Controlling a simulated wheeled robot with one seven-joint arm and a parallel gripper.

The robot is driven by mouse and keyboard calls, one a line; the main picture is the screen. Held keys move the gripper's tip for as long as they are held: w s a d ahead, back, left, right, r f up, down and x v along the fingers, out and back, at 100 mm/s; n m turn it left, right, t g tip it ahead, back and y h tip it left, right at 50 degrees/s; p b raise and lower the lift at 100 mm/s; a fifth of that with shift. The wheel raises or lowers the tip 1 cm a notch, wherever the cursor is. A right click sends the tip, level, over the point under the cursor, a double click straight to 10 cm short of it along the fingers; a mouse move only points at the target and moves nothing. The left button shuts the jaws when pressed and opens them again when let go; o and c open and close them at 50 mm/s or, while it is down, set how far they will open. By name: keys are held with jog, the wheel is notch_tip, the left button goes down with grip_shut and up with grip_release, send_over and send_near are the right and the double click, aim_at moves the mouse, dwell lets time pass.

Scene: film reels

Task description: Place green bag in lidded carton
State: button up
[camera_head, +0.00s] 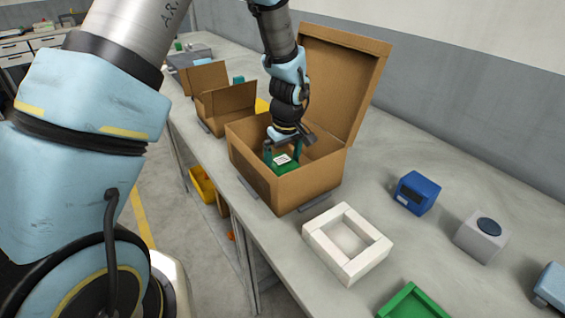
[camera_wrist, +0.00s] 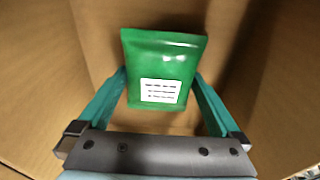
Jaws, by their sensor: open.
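The lidded carton (camera_head: 275,187) is a brown box on the bench with its lid (camera_head: 345,75) raised upright at the back. The green bag (camera_head: 287,168), with a white label, is inside the carton. In the wrist view the green bag (camera_wrist: 163,65) lies between the teal fingers of my gripper (camera_wrist: 161,82), with brown carton walls around it. My gripper (camera_head: 283,153) reaches down into the carton and is open, its fingers on either side of the bag. The carton's front wall partly hides the bag, and I cannot tell whether the bag rests on the carton's floor.
A white open frame-like tray (camera_head: 347,244) stands just right of the carton. A blue box (camera_head: 416,193), a grey box (camera_head: 481,235) and a green tray (camera_head: 412,303) are further right. Smaller open brown boxes (camera_head: 227,106) stand behind on the left.

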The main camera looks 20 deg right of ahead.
aim_at(285, 164)
notch_tip(285, 164, up, 12)
jog(key=s+b, duration=0.1)
jog(key=b, duration=0.1)
jog(key=shift+s, duration=0.2)
jog(key=shift+d+r, duration=0.1)
dwell(0.3)
